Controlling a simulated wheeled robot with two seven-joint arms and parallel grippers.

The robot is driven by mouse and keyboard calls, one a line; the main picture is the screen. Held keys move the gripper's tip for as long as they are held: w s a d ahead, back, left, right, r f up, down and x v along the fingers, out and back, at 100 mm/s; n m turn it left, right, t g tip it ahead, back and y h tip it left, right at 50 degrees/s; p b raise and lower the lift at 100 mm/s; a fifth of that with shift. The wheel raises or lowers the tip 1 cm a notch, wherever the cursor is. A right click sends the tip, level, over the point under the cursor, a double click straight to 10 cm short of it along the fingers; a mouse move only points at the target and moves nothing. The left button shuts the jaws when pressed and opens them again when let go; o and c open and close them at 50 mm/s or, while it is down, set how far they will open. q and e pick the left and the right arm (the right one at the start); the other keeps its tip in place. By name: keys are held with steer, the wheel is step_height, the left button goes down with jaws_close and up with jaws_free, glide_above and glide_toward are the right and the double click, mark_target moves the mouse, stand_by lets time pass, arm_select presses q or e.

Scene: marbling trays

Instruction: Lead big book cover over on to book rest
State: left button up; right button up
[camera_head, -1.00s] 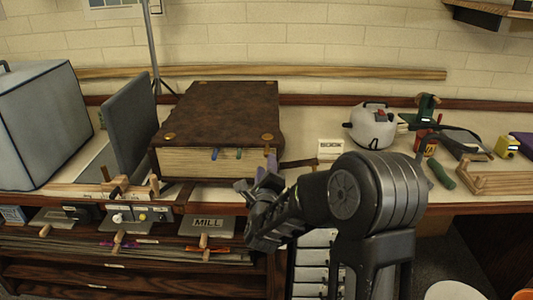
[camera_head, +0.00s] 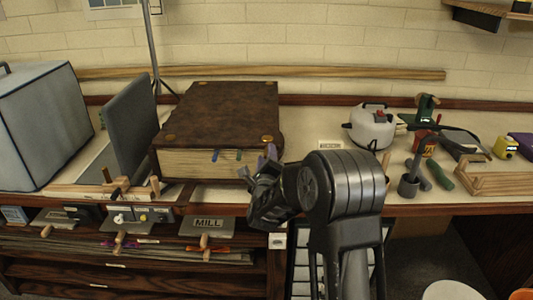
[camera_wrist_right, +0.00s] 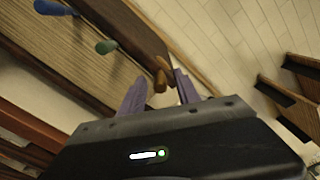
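The big book (camera_head: 200,163) lies closed on the bench, its dark brown cover (camera_head: 220,110) flat on top. The cover also shows in the right wrist view (camera_wrist_right: 125,25). The grey slanted panel (camera_head: 130,125) left of the book looks like the book rest. My right gripper (camera_head: 264,163) is at the book's front right corner. My left gripper is out of view.
Blue (camera_wrist_right: 52,8) and green (camera_wrist_right: 106,46) tabs stick out of the page edge. A grey box (camera_head: 40,125) stands far left. A shelf (camera_head: 490,15) hangs upper right.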

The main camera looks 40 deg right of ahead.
steer(key=shift+w+d, duration=0.35)
steer(key=shift+w, duration=0.15)
jaws_close()
stand_by(1.4)
